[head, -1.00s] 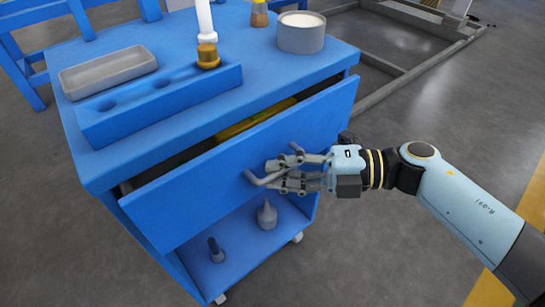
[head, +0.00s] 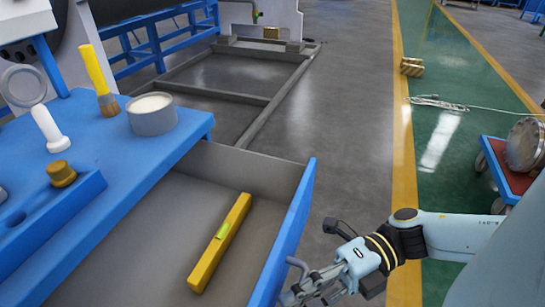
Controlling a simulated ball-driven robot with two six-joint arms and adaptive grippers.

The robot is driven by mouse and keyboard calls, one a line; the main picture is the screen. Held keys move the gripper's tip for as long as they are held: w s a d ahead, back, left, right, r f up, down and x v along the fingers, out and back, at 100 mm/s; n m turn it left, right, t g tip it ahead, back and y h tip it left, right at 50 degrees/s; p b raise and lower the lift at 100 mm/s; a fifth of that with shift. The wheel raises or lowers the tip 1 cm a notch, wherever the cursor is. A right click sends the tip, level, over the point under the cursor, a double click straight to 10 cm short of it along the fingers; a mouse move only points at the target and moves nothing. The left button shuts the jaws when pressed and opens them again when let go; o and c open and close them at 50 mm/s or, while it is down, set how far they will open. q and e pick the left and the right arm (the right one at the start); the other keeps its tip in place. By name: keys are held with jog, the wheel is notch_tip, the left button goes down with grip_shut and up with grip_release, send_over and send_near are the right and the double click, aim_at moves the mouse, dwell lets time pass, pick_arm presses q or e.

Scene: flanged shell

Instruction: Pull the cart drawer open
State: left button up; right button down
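The blue cart drawer (head: 290,235) stands far out from the blue cart (head: 150,170), its grey inside in plain view. A yellow level (head: 220,243) lies in it. The grey drawer handle (head: 297,264) sticks out from the drawer front near the bottom edge. My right gripper (head: 308,291) is at the handle, its fingers closed around the bar, partly cut off by the frame's bottom edge. My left gripper is out of view.
On the cart top are a grey round tin (head: 152,116), a brush with a yellow handle (head: 96,75) and a blue holder block (head: 45,220). A red-and-blue trolley (head: 500,175) stands at the right. The grey floor between is clear.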

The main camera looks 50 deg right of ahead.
jog(key=shift+s+d+r, duration=0.1)
jog(key=shift+s+r, duration=0.1)
jog(key=shift+s, duration=0.1)
jog(key=c, duration=1.4)
grip_release()
jog(key=shift+f, duration=0.1)
jog(key=shift+s+d, duration=0.1)
jog(key=v, duration=1.1)
jog(key=shift+s+d, duration=0.2)
jog(key=shift+d, duration=0.15)
